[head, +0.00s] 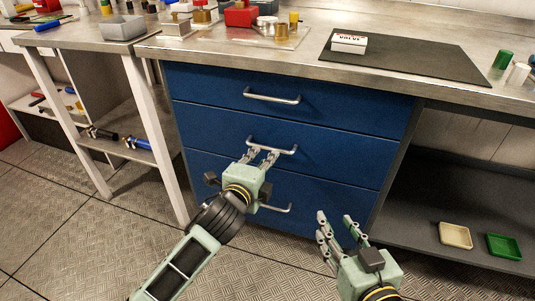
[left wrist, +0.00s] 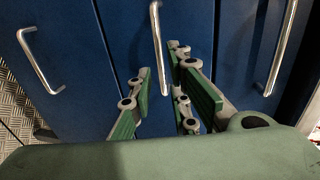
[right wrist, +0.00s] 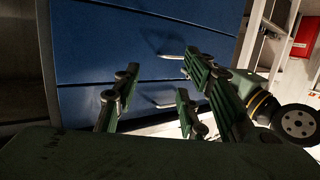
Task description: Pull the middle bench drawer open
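The blue bench has three stacked drawers, and all of them look closed. The middle drawer (head: 330,150) has a silver bar handle (head: 285,150), which also shows in the left wrist view (left wrist: 157,40). My left gripper (head: 262,156) is open at that handle. In the left wrist view the handle's bar lines up with the gap between the fingers (left wrist: 165,95); whether they touch it cannot be told. My right gripper (head: 342,222) is open and empty, low in front of the bench's right side.
The top drawer handle (head: 272,97) and bottom drawer handle (head: 275,208) lie above and below. A black mat (head: 420,62) with a white box (head: 349,44) is on the bench top. A lower shelf (head: 420,215) at right holds two small trays. The floor at left is clear.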

